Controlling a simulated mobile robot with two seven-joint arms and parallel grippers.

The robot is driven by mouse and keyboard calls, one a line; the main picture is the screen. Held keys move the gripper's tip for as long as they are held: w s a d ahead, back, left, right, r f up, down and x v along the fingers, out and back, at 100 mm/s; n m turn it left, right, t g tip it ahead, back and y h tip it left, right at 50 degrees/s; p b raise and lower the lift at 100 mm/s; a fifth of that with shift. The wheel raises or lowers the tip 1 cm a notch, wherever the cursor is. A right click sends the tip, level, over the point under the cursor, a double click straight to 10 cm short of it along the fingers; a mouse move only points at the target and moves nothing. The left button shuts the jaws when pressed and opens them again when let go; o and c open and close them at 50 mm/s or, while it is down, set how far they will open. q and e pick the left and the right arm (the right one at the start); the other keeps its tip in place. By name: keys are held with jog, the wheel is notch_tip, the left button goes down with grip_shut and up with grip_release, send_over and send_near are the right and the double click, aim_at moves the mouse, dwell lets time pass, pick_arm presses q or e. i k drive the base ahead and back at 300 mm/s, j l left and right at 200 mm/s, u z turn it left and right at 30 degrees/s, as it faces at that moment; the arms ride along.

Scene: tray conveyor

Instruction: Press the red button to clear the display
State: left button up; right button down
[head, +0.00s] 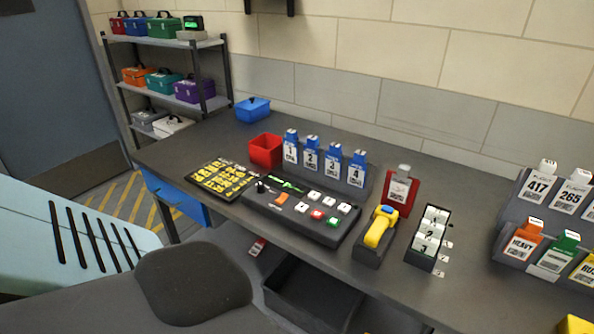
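A dark control panel (265,207) lies on the grey workbench. Its red button (318,214) sits among several white buttons, to the left of a green button (333,222). An orange switch (281,198) and a dark knob (262,186) are on the panel's left half. A narrow strip with green markings (286,184) lies along the panel's back edge; I cannot tell whether it is the display. Nothing covers the red button. Neither of my grippers is in view.
On the bench (395,279), a yellow scanner (379,228) and a label holder (428,238) stand right of the panel. Numbered blue tags (332,160) and a red bin (265,151) stand behind it. A yellow-marked pad (223,179) lies to its left. A shelf holds toolboxes (164,27).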

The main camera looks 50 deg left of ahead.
aim_at(317, 214)
jog(key=i, duration=0.5)
jog(key=u, duration=1)
